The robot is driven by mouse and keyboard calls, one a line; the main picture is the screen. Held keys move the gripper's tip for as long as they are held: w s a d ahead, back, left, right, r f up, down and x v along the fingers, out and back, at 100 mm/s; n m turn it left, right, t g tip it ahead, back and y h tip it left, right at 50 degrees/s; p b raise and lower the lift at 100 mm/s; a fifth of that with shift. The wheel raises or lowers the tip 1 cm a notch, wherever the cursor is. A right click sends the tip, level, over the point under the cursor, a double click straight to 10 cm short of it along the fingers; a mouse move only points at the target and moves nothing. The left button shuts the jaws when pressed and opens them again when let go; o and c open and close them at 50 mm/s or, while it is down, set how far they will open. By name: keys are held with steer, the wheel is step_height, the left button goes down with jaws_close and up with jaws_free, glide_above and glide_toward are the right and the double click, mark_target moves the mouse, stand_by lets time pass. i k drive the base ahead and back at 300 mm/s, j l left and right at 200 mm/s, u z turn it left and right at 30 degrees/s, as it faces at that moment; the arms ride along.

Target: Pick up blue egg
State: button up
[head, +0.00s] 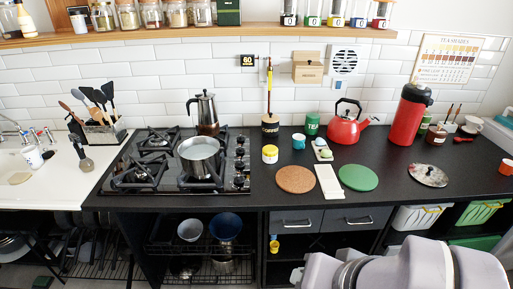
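A small light egg holder (318,146) stands on the black counter, left of the red kettle. Small eggs sit on it. One at its front looks pale bluish (326,154) and seems to be the blue egg, but it is too small to be sure of its colour. My grey arm crosses the bottom right of the head view, in front of the counter and well short of the eggs. My gripper's fingers do not show.
The red kettle (345,128) stands right of the eggs and a small teal cup (299,141) left. A green tea tin (312,124) is behind. A white board (329,182), a cork mat (296,179) and a green mat (358,177) lie in front. A pot (200,155) sits on the hob.

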mark_target(319, 141)
steer(key=i+l+z, duration=0.3)
steer(key=i+z, duration=0.15)
steer(key=i, duration=0.4)
steer(key=i+z, duration=0.4)
steer(key=i, duration=0.45)
